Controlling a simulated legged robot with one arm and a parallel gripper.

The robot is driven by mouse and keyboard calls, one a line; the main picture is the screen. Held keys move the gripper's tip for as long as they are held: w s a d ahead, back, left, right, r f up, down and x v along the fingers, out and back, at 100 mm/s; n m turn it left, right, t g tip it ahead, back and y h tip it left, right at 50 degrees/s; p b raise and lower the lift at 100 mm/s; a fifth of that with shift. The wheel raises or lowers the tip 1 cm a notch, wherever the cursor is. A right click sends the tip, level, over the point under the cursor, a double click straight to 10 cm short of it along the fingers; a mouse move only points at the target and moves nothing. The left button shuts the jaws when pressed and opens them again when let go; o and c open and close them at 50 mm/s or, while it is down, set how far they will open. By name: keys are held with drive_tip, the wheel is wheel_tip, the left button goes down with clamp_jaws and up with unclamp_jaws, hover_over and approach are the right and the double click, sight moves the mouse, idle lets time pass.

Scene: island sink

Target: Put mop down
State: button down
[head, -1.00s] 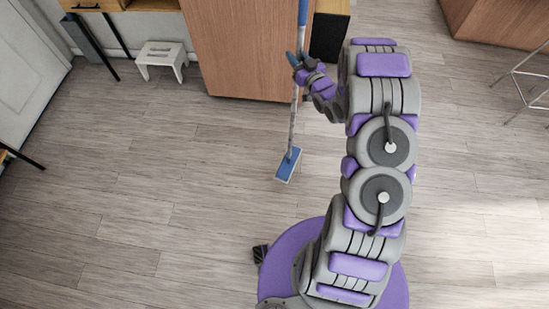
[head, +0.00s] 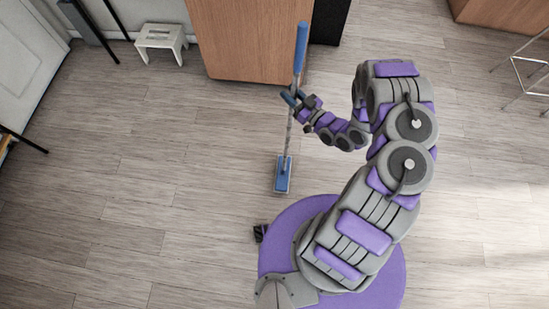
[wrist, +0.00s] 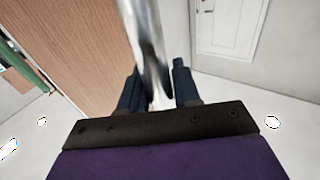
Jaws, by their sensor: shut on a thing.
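The mop (head: 291,130) has a blue grip at the top, a grey pole and a flat blue head (head: 283,175). It stands nearly upright in front of the wooden cabinet, with its head low at or near the floor; I cannot tell whether it touches. My gripper (head: 291,98) is shut on the pole below the blue grip. In the wrist view the shiny pole (wrist: 150,50) runs between the two dark fingers of my gripper (wrist: 157,90).
A wooden cabinet (head: 245,40) stands behind the mop, with a black box-like thing (head: 328,20) beside it. A white step stool (head: 161,41) is at the upper left. A metal-legged stool (head: 530,70) is at the right. The floor (head: 150,180) at left is clear.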

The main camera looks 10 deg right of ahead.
drive_tip(key=w+a+f+b, duration=0.1)
drive_tip(key=w+f+b, duration=0.1)
drive_tip(key=w, duration=0.5)
drive_tip(key=w+a+f+b, duration=0.2)
drive_tip(key=w+f+b, duration=0.1)
drive_tip(key=w, duration=0.4)
drive_tip(key=shift+w, duration=0.4)
drive_tip(key=c, duration=0.8)
unclamp_jaws()
drive_tip(key=shift+a, duration=0.1)
